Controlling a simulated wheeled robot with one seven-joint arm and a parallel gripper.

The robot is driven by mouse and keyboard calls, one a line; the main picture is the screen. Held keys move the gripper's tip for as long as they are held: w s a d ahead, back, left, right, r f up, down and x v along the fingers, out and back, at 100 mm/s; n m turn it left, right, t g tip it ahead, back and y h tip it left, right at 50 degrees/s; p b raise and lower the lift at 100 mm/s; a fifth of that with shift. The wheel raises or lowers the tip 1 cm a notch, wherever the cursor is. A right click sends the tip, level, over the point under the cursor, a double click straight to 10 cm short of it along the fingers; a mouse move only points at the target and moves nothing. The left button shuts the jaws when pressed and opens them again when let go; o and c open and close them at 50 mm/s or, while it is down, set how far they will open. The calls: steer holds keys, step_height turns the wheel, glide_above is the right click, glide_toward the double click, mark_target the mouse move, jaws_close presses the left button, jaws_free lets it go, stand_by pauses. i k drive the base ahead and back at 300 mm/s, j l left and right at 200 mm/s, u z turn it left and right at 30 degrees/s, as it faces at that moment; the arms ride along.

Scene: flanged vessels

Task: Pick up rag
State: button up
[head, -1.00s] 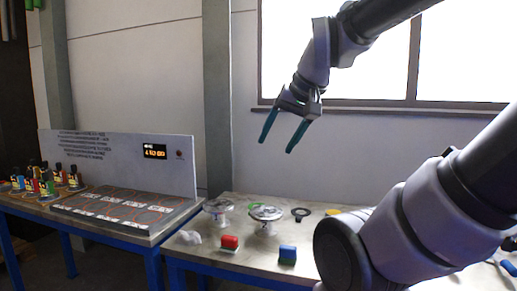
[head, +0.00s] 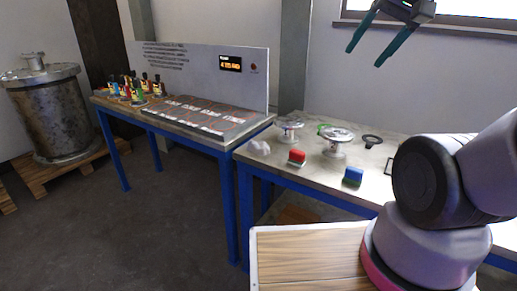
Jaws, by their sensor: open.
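A crumpled pale rag (head: 260,147) appears to lie at the left end of the grey-topped workbench (head: 309,177), left of a red block (head: 297,157). My gripper (head: 369,50) is open and empty, with two teal fingers pointing down. It is raised in front of the wall, up and to the right of the rag in the picture, well apart from it.
A blue block (head: 352,176), two flanged metal parts (head: 337,136) and a black ring (head: 371,139) share the bench. Left of it, another table carries a panel board (head: 200,70) and several small bottles (head: 130,88). A large metal vessel (head: 50,115) stands on a pallet.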

mark_target(261, 148)
steer(key=i+l+u, duration=0.15)
steer(key=u, duration=0.2)
steer(key=i+l+u, duration=0.1)
steer(key=l+u, duration=0.25)
steer(key=i+l+u, duration=0.1)
steer(key=l+u, duration=0.25)
steer(key=j, duration=0.1)
